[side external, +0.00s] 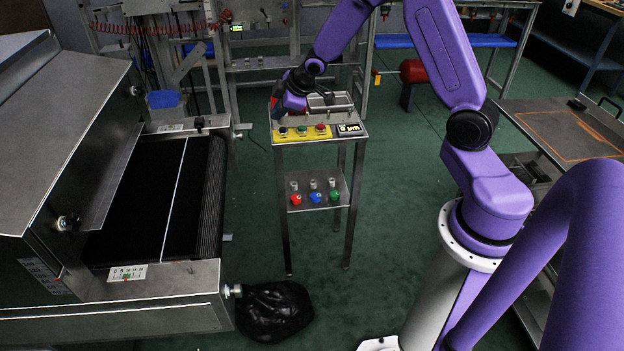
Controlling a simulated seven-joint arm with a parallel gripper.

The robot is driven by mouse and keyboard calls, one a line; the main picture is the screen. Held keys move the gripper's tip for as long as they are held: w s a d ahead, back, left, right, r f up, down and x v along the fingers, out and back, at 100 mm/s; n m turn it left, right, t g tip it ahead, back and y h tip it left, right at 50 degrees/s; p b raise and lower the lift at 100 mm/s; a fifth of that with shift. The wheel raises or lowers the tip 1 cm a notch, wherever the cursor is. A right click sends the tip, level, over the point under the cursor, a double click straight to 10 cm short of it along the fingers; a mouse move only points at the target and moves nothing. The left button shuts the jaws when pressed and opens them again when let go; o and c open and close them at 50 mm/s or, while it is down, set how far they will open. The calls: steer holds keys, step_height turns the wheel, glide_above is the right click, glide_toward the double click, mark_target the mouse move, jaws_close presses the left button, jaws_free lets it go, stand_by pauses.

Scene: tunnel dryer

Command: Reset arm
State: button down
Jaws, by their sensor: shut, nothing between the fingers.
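My purple arm reaches from the right over a small metal stand (362,134). My gripper (277,106) is at the back left of the stand's top, close to the control panel (318,133). It is small and dark in this view, with a bit of red on it. It is shut and holds nothing. I cannot tell whether the fingertips touch the stand. The panel has green and red buttons on a yellow strip and a small lit display (349,129).
The dryer (70,110) with its black conveyor belt (150,200) fills the left. The stand's lower shelf (328,183) carries red, blue and green knobs. A black bag (273,309) lies on the floor. A metal table (562,130) stands at the right.

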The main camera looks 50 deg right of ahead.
steer(key=s+a+r+n+g, duration=0.1)
steer(key=s+a+r+g, duration=0.35)
steer(key=s+a, duration=1.1)
steer(key=s+d+r+n+g, duration=0.1)
steer(key=s+r, duration=0.1)
steer(key=s, duration=0.9)
steer(key=s+d+r+n+g, duration=0.1)
steer(key=s+r, duration=0.1)
steer(key=s, duration=1)
steer(key=shift+d+n, duration=0.2)
steer(key=shift+n, duration=0.1)
